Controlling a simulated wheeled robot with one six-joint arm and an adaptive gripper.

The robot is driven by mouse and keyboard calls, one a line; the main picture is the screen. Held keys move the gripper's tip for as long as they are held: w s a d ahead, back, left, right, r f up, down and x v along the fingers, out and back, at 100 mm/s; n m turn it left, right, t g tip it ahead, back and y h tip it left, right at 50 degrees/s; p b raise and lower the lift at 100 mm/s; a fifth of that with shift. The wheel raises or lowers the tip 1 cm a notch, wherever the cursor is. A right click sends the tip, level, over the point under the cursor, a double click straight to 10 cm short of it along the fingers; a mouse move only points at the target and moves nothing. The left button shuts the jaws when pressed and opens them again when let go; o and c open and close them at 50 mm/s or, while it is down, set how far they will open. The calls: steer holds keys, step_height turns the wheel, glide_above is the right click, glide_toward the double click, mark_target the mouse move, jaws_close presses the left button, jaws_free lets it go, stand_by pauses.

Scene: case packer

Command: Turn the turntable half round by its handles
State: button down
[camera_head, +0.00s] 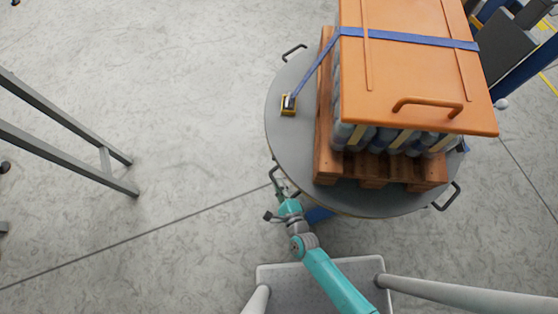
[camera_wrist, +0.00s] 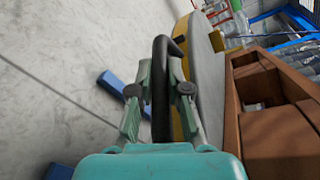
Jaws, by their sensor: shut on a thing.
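The round grey turntable (camera_head: 290,140) carries a wooden pallet (camera_head: 325,150) loaded with goods under an orange cover (camera_head: 410,70). Dark bar handles stand out from its rim: one at the upper left (camera_head: 293,52) and one at the lower right (camera_head: 447,197). My gripper (camera_head: 279,184) is at the rim's lower left, on another handle. In the wrist view this black handle (camera_wrist: 161,85) runs between my two fingers, which are shut on it. The turntable's rim (camera_wrist: 207,75) and the pallet (camera_wrist: 270,125) show just to the right of the handle.
A grey metal frame (camera_head: 105,160) stands at the left. The floor between frame and turntable is clear. Blue machine parts (camera_head: 525,65) stand at the upper right.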

steer(key=shift+f, duration=0.1)
steer(key=c, duration=1.1)
jaws_free()
steer(key=shift+c, duration=0.2)
steer(key=v, duration=0.7)
steer(key=shift+s, duration=0.25)
